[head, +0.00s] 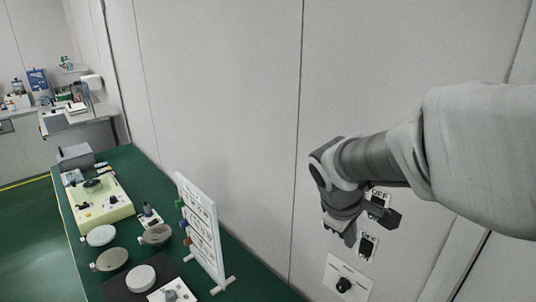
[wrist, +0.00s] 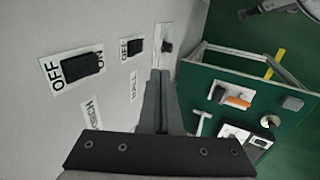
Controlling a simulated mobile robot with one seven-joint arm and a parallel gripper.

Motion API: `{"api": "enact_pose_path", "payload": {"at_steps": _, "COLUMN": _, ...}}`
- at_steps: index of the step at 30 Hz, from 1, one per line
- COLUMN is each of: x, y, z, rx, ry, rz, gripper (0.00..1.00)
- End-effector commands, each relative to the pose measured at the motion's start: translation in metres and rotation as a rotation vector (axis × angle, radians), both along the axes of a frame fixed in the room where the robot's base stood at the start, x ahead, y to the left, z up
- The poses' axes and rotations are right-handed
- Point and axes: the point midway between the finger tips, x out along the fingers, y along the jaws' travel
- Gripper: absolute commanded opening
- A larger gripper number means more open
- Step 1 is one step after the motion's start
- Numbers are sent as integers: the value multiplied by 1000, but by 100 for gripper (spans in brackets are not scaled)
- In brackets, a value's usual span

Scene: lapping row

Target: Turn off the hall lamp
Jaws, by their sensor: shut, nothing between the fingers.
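Two dark switches on pale plates marked OFF are on the wall. The larger switch (wrist: 83,65), with ON also lettered, is at the left in the wrist view; the smaller switch (wrist: 136,47) is beyond it, and also shows in the head view (head: 367,246). A small label (wrist: 133,86) beside the smaller one seems to read HALL. I cannot tell which way either rocker is pressed. My gripper (wrist: 160,74) is shut and empty, in front of the wall; in the head view (head: 350,238) it partly covers the upper switch plate. No lamp is identifiable.
A knob plate (head: 347,281) is lower on the wall. A green bench (head: 132,163) runs along the wall at left, with discs, a cream machine (head: 98,205) and an upright white board (head: 201,232). Open floor (head: 32,225) lies left of the bench.

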Motion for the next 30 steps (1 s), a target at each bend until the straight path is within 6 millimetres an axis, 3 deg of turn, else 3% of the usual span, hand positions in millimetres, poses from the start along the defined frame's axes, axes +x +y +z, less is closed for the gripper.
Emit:
{"api": "enact_pose_path", "payload": {"at_steps": 5, "x": 3, "y": -6, "z": -16, "rx": 0, "ry": 5, "rz": -2, "gripper": 0}}
{"api": "enact_pose_path", "payload": {"at_steps": 18, "x": 24, "y": -33, "z": -94, "rx": 2, "ry": 6, "rz": -2, "gripper": 0}}
{"api": "enact_pose_path", "payload": {"at_steps": 24, "x": 43, "y": -56, "z": -85, "rx": 2, "ry": 1, "rz": -3, "gripper": 0}}
{"api": "enact_pose_path", "payload": {"at_steps": 30, "x": 49, "y": -64, "z": -85, "rx": 1, "ry": 1, "rz": -2, "gripper": 0}}
